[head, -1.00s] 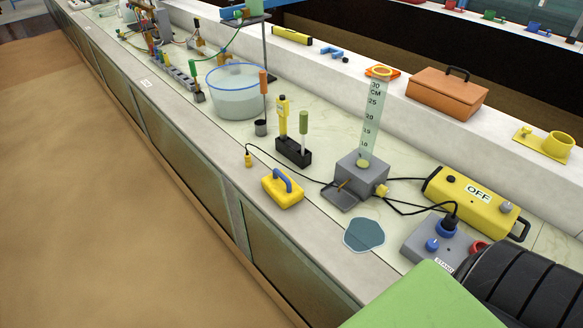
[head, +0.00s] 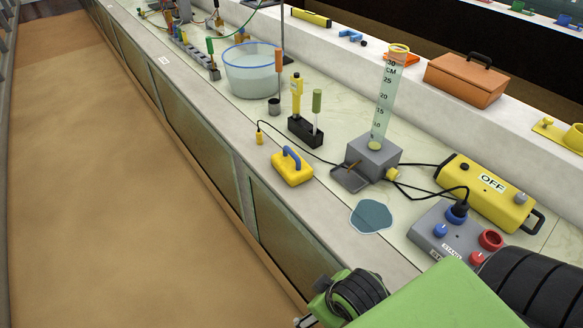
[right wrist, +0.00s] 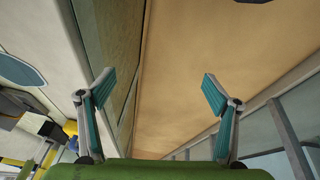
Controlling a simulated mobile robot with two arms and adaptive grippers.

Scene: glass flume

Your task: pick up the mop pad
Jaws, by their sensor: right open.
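The mop pad (head: 293,172) is a yellow block with a blue arched handle. In the head view it lies on the bench top near its front edge, left of a blue-grey puddle (head: 371,216). My right gripper (right wrist: 158,90) is open and empty in the right wrist view, its two fingers spread wide over the floor beside the bench. My left gripper is not in view.
A grey stand with a tall measuring scale (head: 384,100), a black holder (head: 305,131), a glass water tub (head: 253,75) and a cable (head: 320,158) are near the pad. A yellow OFF box (head: 484,190) and a grey control box (head: 452,236) stand to the right.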

